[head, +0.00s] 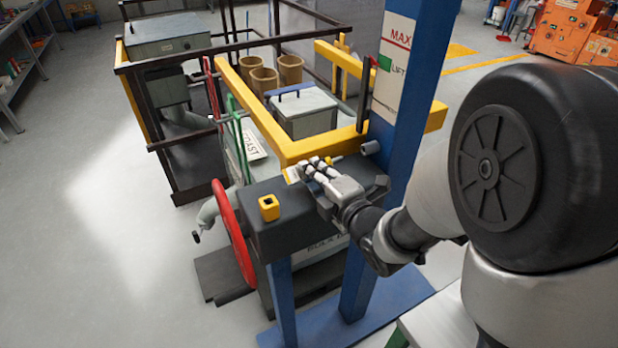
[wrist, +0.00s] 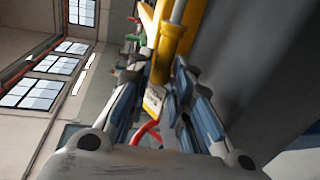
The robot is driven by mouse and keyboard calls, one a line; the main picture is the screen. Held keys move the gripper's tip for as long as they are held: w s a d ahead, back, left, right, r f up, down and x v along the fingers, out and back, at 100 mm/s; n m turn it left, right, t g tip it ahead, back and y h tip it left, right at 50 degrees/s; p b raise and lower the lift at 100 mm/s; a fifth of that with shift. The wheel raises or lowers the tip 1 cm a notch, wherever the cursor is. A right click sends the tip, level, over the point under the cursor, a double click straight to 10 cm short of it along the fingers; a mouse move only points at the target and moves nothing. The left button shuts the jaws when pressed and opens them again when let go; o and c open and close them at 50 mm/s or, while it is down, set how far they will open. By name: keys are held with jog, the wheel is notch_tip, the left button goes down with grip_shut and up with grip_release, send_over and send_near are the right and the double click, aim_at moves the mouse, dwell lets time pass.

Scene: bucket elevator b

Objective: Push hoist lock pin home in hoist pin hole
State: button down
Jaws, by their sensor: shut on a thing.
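My gripper (head: 312,168) is at the black bench top beside the blue post, shut on the hoist lock pin. In the wrist view the fingers (wrist: 160,85) close around a yellow part, which I take for the pin's grip (wrist: 164,62). A grey rod (wrist: 178,12) shows beyond it. In the head view a small yellow and grey piece (head: 338,158) sticks out past the fingers towards a short grey cylinder (head: 370,148) by the blue post, which may be the hole's boss. The hole's mouth is hidden, and I cannot tell how deep the pin sits.
A yellow beam frame (head: 270,134) runs just behind the fingers. The blue post (head: 408,90) stands to the right. A yellow block with a dark opening (head: 269,207) sits on the black bench (head: 290,230). A red handwheel (head: 232,240) is at its left side. Open floor lies left.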

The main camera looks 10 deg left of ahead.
aim_at(329, 164)
jog(key=shift+w+d, duration=0.65)
jog(key=shift+d, duration=0.3)
jog(key=shift+w+d, duration=0.65)
jog(key=shift+d, duration=0.3)
jog(key=shift+b, duration=1.05)
jog(key=shift+w+d, duration=0.65)
jog(key=shift+d, duration=0.35)
jog(key=shift+w+d, duration=0.65)
jog(key=shift+d, duration=0.3)
jog(key=c, duration=1.6)
grip_release()
jog(key=shift+d, duration=0.1)
jog(key=shift+o, duration=1.2)
jog(key=v, duration=1.2)
